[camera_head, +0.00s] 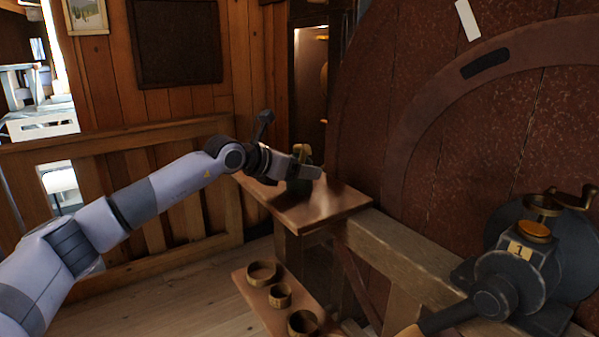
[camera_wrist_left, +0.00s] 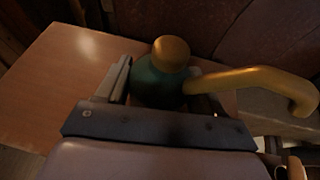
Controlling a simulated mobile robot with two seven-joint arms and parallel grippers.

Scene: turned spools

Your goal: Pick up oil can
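The oil can (camera_wrist_left: 155,88) has a dark teal body, a round brass-coloured top and a long curved brass spout pointing right in the left wrist view. In the head view its top (camera_head: 303,154) shows just behind my left gripper (camera_head: 309,172), which hides part of the body. The can stands on a small wooden table. In the left wrist view my left gripper (camera_wrist_left: 160,95) has one finger on each side of the can's body. Whether the fingers press on it or stand slightly apart cannot be told. My right gripper is not in view.
The wooden tabletop (camera_head: 318,209) is otherwise clear. A lower shelf (camera_head: 256,298) holds several round brass-coloured rings or cups. A dark machine with a crank (camera_head: 540,255) stands at the right. A large reddish-brown wheel (camera_head: 470,110) rises behind the table, and a wooden railing (camera_head: 120,150) is at left.

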